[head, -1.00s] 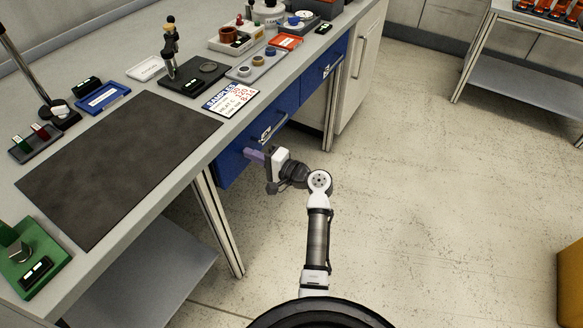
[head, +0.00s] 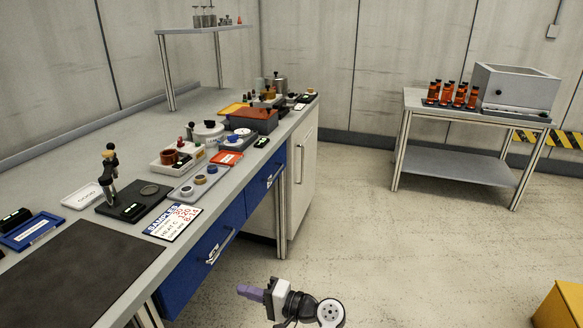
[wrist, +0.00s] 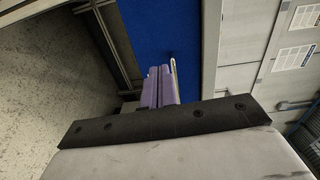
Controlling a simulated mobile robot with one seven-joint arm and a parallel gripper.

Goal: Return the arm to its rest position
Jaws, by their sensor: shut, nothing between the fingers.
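My gripper (head: 250,293) is at the lower middle of the head view, over the floor in front of the bench, apart from the blue drawers. In the wrist view its two purple fingers (wrist: 159,87) lie side by side, shut and empty. They point toward a blue drawer front (wrist: 150,35) with a pale handle beside the fingertips; the gap to it cannot be judged there. In the head view the near blue drawer (head: 205,258) and the far one (head: 265,182) both look closed. My arm is folded low at the bottom edge.
The bench (head: 130,235) on the left carries a sample sign (head: 172,222), trays and several small tools. A yellow box (head: 560,305) is at lower right. The floor between is clear.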

